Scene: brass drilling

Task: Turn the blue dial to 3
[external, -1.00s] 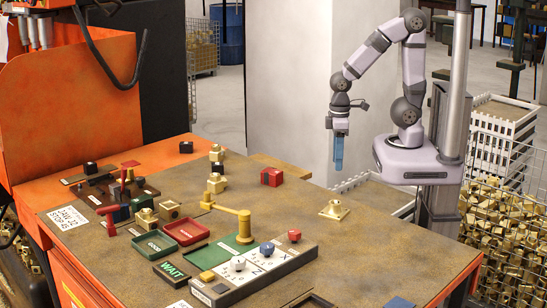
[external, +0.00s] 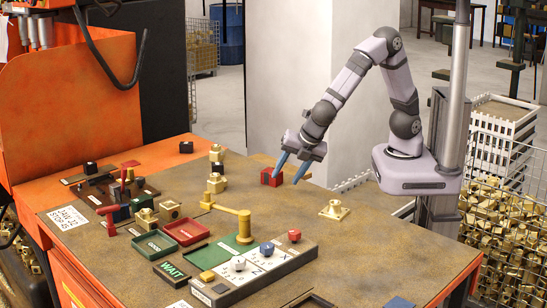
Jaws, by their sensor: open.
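The blue dial (external: 267,249) sits on a long panel (external: 262,272) with white faces at the table's front middle. Its markings are too small to read for certain. A second, whitish dial (external: 238,264) is to its left on the same panel, and a red knob (external: 294,236) is at the right end. My gripper (external: 287,182) has two blue fingers spread apart and pointing down. It is empty, above the table's back part, behind the blue dial and clear of it.
A red block (external: 271,176) is by my fingers in the picture. A brass flanged part (external: 334,210) lies to the right. A brass lever (external: 232,212) stands left of the panel, near green (external: 155,246) and red (external: 186,232) trays.

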